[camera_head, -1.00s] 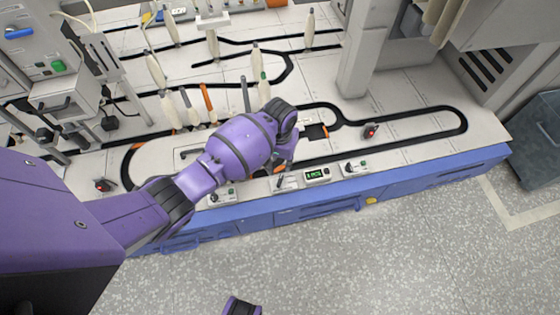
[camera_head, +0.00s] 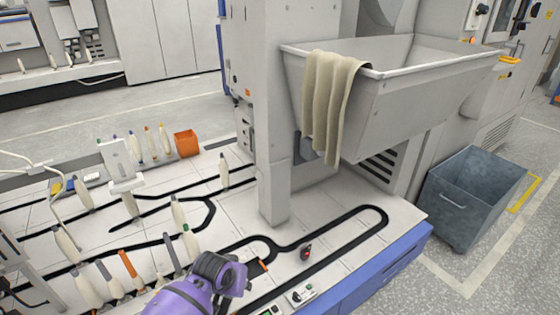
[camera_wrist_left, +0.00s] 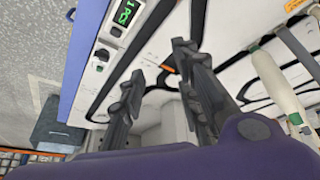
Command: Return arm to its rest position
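My left arm (camera_head: 195,292) is purple and enters the head view at the bottom edge, over the front of the white table (camera_head: 345,265). Its fingers are hard to make out there. In the left wrist view the left gripper (camera_wrist_left: 158,62) has its two dark fingers apart with nothing between them. A white bobbin (camera_wrist_left: 276,88) stands to the right of the fingers, apart from them. My right gripper is not in view.
Several bobbins, including one with an orange top (camera_head: 130,268), stand on the table at left. A grey pillar (camera_head: 272,130) and a metal hopper (camera_head: 420,95) with a beige cloth (camera_head: 328,105) rise behind. A grey bin (camera_head: 465,205) stands on the floor at right.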

